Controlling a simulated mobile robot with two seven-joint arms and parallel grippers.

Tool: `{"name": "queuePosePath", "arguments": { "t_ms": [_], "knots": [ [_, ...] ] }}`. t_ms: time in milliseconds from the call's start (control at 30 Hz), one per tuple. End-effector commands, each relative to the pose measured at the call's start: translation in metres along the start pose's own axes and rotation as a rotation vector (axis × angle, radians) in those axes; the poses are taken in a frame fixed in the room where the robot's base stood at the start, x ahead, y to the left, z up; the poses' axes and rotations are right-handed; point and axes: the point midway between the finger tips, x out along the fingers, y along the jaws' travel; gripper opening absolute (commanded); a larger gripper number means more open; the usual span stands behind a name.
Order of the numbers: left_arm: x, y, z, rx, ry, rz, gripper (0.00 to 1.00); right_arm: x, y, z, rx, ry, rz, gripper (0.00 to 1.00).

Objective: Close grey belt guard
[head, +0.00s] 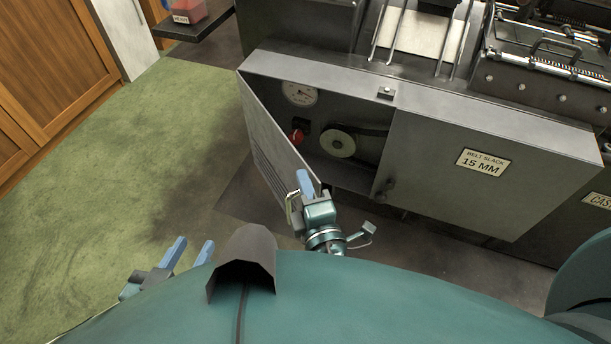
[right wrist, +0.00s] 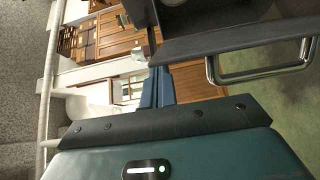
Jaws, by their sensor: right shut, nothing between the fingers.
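The grey belt guard (head: 272,145) is a slotted door at the left end of the grey machine housing in the head view. It stands open, swung out towards me from its left side. My right gripper (head: 304,182) is shut and empty, in front of the guard's free edge and overlapping it in the picture. I cannot tell whether they touch. In the right wrist view its blue fingers (right wrist: 155,88) lie together. My left gripper (head: 188,252) is open and empty, low at the left over the floor, well apart from the guard.
A fixed panel with a "BELT SLACK 15 MM" label (head: 483,162) is to the right. Green floor (head: 120,160) is clear at left.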

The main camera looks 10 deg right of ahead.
Motion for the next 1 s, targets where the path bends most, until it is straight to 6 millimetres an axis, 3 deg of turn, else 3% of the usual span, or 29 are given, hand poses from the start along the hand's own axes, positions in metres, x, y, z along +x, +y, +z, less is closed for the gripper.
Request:
{"name": "queuePosePath", "arguments": {
  "t_ms": [600,767,1000],
  "knots": [
    [0.0,0.0,0.002,-0.001,0.0,-0.001,0.34,-0.001,-0.001,0.006,-0.001,0.015,0.0,0.0],
    [0.002,0.0,0.009,0.009,-0.007,0.001,0.34,0.004,-0.002,0.029,-0.006,0.067,0.001,0.0],
    [0.013,0.006,0.023,0.047,-0.017,0.022,0.34,0.024,-0.004,0.086,-0.004,0.116,0.002,0.0]
  ]
}}
